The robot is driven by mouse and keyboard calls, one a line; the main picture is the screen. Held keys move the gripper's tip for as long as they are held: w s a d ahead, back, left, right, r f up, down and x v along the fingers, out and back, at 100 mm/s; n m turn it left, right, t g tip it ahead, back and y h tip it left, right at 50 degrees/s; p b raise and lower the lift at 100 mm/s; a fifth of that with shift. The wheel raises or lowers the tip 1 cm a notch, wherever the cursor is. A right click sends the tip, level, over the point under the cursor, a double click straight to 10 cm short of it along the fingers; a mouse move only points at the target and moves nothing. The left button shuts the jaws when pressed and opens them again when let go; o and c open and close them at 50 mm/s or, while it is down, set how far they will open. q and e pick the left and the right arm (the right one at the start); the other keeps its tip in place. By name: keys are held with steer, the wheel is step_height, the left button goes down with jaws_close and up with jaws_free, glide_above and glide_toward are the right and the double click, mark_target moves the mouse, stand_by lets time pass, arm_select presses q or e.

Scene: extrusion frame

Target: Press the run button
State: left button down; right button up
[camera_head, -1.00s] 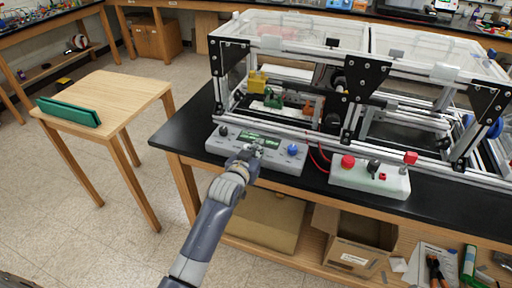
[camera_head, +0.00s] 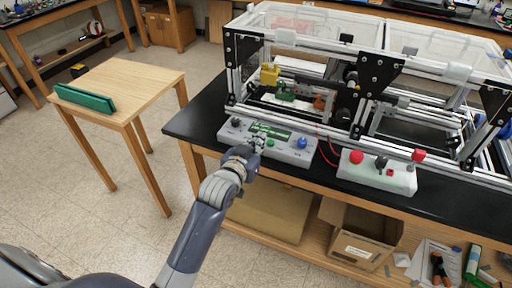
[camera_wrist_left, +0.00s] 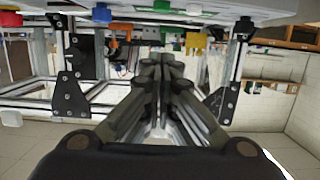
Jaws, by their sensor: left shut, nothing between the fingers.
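A grey control box (camera_head: 232,131) sits on the near edge of the black bench top. It carries a black knob (camera_head: 236,122), a green display, a green button (camera_head: 270,143) and a blue knob (camera_head: 302,143). I cannot read which button is marked run. My left gripper (camera_head: 257,142) is shut and empty at the box's front, its tips just left of the green button in the head view. Contact cannot be told. In the left wrist view, the shut fingers (camera_wrist_left: 162,62) point toward the frame, and the box's blue knob (camera_wrist_left: 101,13) and green button (camera_wrist_left: 152,6) show at the top. My right gripper is out of view.
A white box (camera_head: 350,174) with red buttons stands to the right on the bench. The aluminium extrusion frame (camera_head: 440,150) rises behind both boxes. A wooden table (camera_head: 140,85) with a green object stands left. An open cardboard box (camera_head: 355,247) lies on the shelf below.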

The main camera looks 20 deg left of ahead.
arm_select(q)
steer(key=shift+v, duration=1)
step_height(320, 180, down, 20)
steer(key=s+d+g, duration=0.1)
steer(key=s+g, duration=0.2)
steer(key=g, duration=0.1)
steer(key=s+f+m+g+b, duration=0.1)
steer(key=s+f+g, duration=0.1)
steer(key=s+f, duration=0.7)
steer(key=s+f+g, duration=0.2)
steer(key=s+f, duration=0.3)
steer(key=f, duration=0.8)
steer(key=s+a+f+g, duration=0.1)
steer(key=s+f, duration=0.4)
steer(key=s, duration=0.6)
steer(key=s+a+f+g, duration=0.1)
steer(key=s+f+g, duration=0.2)
steer(key=s+f, duration=0.3)
steer(key=s+a+f+m+g+b, duration=0.1)
steer(key=s+f, duration=0.5)
steer(key=s, duration=1)
steer(key=shift+s+a+f+g+y, duration=0.2)
steer(key=shift+g+y, duration=0.1)
steer(key=shift+g, duration=0.4)
